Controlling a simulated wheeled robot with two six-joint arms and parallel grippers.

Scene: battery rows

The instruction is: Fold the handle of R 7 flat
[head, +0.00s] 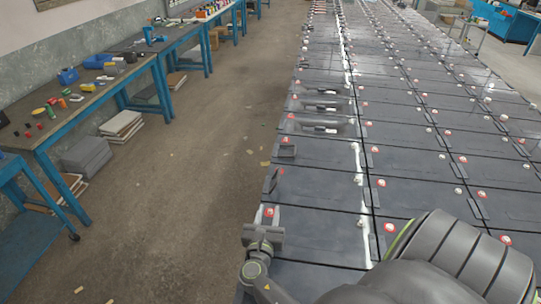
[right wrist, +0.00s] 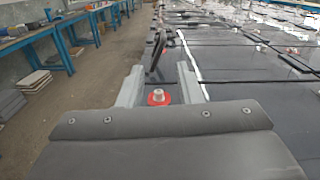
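Dark battery blocks (head: 330,226) lie in long rows. No label is readable, so I cannot tell which one is R 7. Along the near-left edge, a dark handle (head: 270,181) stands raised, and another raised handle (head: 287,150) is behind it. My right gripper (head: 263,232) is at the left edge of the near row, just before a red-ringed terminal (head: 268,212). In the right wrist view its two fingers (right wrist: 159,78) are apart and empty, with the red-ringed terminal (right wrist: 157,97) seen between them. A raised handle (right wrist: 155,52) shows beyond the fingertips. My left gripper is not in view.
A long workbench (head: 88,98) with small items stands along the left wall. Open floor (head: 200,180) lies between bench and batteries. Red and white terminals stick up across the rows. Farther along the left edge, several blocks have pale handle-like parts (head: 318,127).

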